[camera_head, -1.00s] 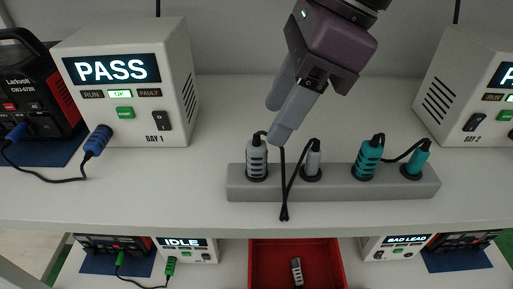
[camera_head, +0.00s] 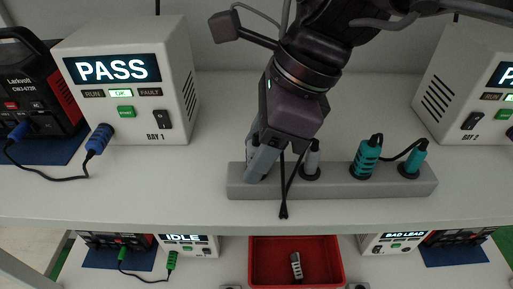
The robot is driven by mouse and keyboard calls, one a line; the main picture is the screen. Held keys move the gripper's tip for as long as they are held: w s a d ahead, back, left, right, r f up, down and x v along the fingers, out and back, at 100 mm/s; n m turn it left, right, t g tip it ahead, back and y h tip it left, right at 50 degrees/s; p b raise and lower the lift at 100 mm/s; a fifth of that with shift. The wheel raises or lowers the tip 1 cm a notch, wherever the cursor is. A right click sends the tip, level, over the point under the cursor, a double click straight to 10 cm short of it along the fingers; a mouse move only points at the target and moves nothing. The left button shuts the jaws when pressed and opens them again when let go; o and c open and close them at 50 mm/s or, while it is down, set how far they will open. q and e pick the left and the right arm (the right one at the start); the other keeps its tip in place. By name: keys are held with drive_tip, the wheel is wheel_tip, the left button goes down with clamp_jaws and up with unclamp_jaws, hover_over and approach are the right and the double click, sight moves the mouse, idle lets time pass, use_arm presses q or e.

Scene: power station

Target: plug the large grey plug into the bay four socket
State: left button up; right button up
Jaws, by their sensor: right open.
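My right gripper (camera_head: 259,165) points down over the left end of the grey rack (camera_head: 330,184), its fingers open around the large grey plug's place. That plug is almost wholly hidden behind the fingers. I cannot tell whether they touch it. A thinner grey plug (camera_head: 312,158) stands upright in the rack just to the right, joined by a black cord hanging over the rack's front. On the lower shelf are a unit reading IDLE (camera_head: 186,241) and one reading BAD LEAD (camera_head: 396,241). No bay four label or socket can be made out. My left gripper is not in view.
Two teal plugs (camera_head: 366,158) stand in the rack's right half. The Bay 1 unit (camera_head: 130,90) reads PASS at left; the Bay 2 unit (camera_head: 470,95) stands at right. Below, a red tray (camera_head: 270,270) holds a small grey plug (camera_head: 296,266).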

sight(256, 144)
drive_tip(key=shift+a+f, duration=0.1)
drive_tip(key=shift+f, duration=0.1)
drive_tip(key=shift+c, duration=0.2)
clamp_jaws()
wheel_tip(256, 144, up, 10)
idle(0.6)
drive_tip(key=shift+s, duration=0.1)
